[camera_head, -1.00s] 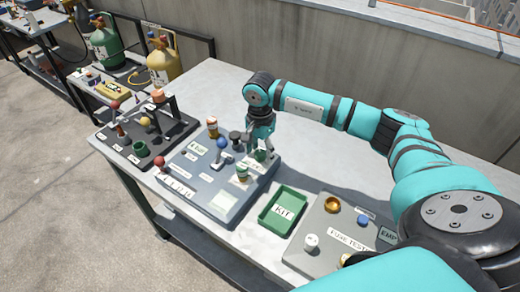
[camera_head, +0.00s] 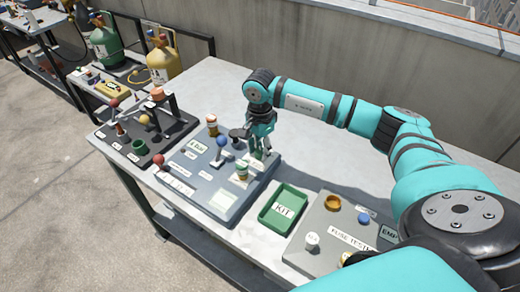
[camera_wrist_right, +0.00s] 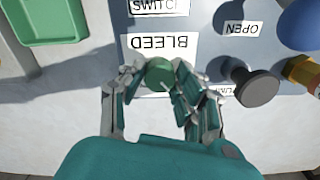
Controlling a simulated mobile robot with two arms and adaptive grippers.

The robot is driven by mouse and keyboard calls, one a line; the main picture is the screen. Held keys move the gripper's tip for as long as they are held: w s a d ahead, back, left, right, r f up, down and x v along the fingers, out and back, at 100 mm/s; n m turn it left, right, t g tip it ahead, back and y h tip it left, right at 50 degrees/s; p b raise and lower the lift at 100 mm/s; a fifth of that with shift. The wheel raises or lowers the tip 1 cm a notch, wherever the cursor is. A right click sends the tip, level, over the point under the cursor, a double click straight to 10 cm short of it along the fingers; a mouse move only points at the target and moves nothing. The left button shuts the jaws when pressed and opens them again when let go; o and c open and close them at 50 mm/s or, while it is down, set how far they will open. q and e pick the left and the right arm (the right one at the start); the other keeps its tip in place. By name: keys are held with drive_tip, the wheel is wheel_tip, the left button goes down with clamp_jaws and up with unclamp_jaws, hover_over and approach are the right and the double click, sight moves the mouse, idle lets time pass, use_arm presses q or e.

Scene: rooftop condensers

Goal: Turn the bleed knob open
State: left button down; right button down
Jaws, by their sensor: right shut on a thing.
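The green bleed knob (camera_wrist_right: 160,72) sits on the grey-blue panel (camera_head: 228,200), beside the upside-down BLEED label (camera_wrist_right: 160,47) in the right wrist view. My right gripper (camera_wrist_right: 158,84) is shut on this knob, with its fingers on either side of it. In the head view my right gripper (camera_head: 259,147) points down at the panel's far right corner and largely hides the knob. An OPEN label (camera_wrist_right: 242,28) is to the right of the BLEED label in the wrist view. My left gripper is not in view.
A dark round knob (camera_wrist_right: 255,88) stands close to the right of my fingers in the wrist view. A blue ball-topped lever (camera_head: 221,141) is nearby on the panel. The green KIT tray (camera_head: 283,209) lies right of the panel. Bare table shows behind.

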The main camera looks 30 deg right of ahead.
sight(260, 150)
drive_tip(key=m+b, duration=0.1)
drive_tip(key=m, duration=0.2)
drive_tip(key=m+b, duration=0.2)
drive_tip(key=m, duration=0.3)
drive_tip(key=m+b, duration=0.1)
drive_tip(key=m, duration=0.3)
drive_tip(key=shift+w, duration=0.1)
drive_tip(key=shift+m, duration=2.2)
drive_tip(key=shift+r, duration=0.1)
drive_tip(key=c, duration=0.9)
unclamp_jaws()
drive_tip(key=shift+c, duration=0.2)
wheel_tip(260, 150, up, 12)
